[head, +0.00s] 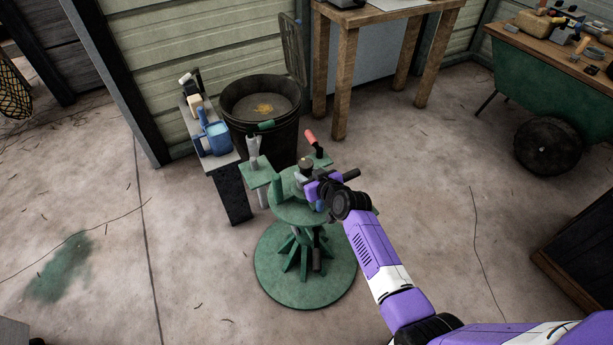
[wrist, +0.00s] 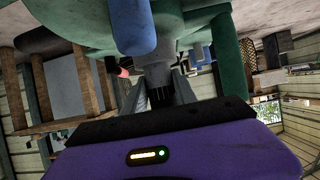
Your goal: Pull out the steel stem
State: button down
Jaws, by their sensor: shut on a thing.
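A green caddy stand (head: 272,270) with a round base stands on the concrete floor in the head view. A short grey steel stem (head: 299,173) with a dark round top rises near the middle of its upper part. My gripper (head: 305,178) reaches in from the right at that stem and is shut on it. In the wrist view the grey stem (wrist: 170,62) runs into the green stand, with a dark ribbed end between my grey fingers (wrist: 160,92). The exact contact is partly hidden by the fingers and the purple gripper body.
Beside my gripper, the stand holds a red-handled tool (head: 311,138) and a green-handled tool (head: 263,126). A black bucket (head: 240,125) and a narrow bench (head: 233,190) with a blue tool (head: 214,138) stand close behind.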

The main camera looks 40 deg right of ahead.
aim_at(304, 160)
jog(key=shift+r, duration=0.35)
dwell(0.3)
jog(key=shift+r+p, duration=2.3)
jog(key=shift+r, duration=0.25)
jog(key=shift+f, duration=0.1)
